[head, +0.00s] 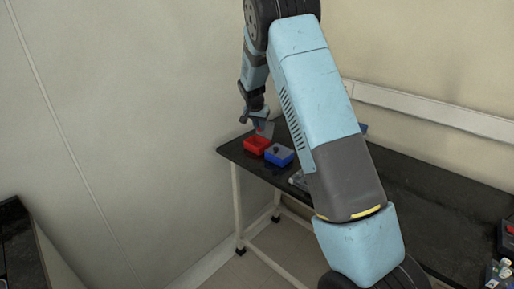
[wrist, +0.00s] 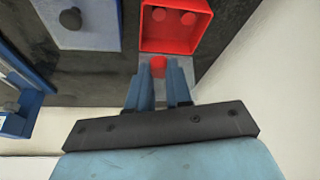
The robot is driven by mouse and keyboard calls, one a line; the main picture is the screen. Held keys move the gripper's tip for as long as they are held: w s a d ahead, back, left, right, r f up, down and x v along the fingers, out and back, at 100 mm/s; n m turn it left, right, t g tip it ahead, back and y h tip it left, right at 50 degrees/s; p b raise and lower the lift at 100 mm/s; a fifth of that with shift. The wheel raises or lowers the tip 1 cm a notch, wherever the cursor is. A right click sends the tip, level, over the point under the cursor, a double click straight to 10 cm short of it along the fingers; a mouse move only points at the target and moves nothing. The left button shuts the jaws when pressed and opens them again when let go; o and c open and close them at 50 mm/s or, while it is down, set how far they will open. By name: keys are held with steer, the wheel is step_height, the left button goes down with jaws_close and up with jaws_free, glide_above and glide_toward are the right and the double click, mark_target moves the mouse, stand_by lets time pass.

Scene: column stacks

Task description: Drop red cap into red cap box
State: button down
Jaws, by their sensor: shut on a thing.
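My gripper (wrist: 160,72) is shut on a small red cap (wrist: 159,63), which shows between its fingertips in the wrist view. In the head view my gripper (head: 258,122) is above the red box (head: 254,148) at the table's far left corner.
A blue box (head: 279,157) stands to the right of the red box; the wrist view shows a dark cap (wrist: 70,18) in it. The black table (head: 410,190) extends right. A wall is close behind and left of the boxes.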

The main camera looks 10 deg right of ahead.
mark_target(261, 135)
steer(key=shift+w+x, duration=0.2)
steer(key=shift+x, duration=1.7)
steer(key=shift+w+x, duration=0.2)
steer(key=shift+x, duration=1.7)
steer(key=shift+a+r, duration=0.1)
steer(key=shift+a, duration=0.1)
steer(key=c, duration=1)
jaws_free()
steer(key=shift+o, duration=0.2)
steer(key=shift+r, duration=0.15)
steer(key=v, duration=1.3)
steer(key=shift+s+a, duration=0.15)
steer(key=shift+a, duration=0.05)
steer(key=shift+r, duration=0.2)
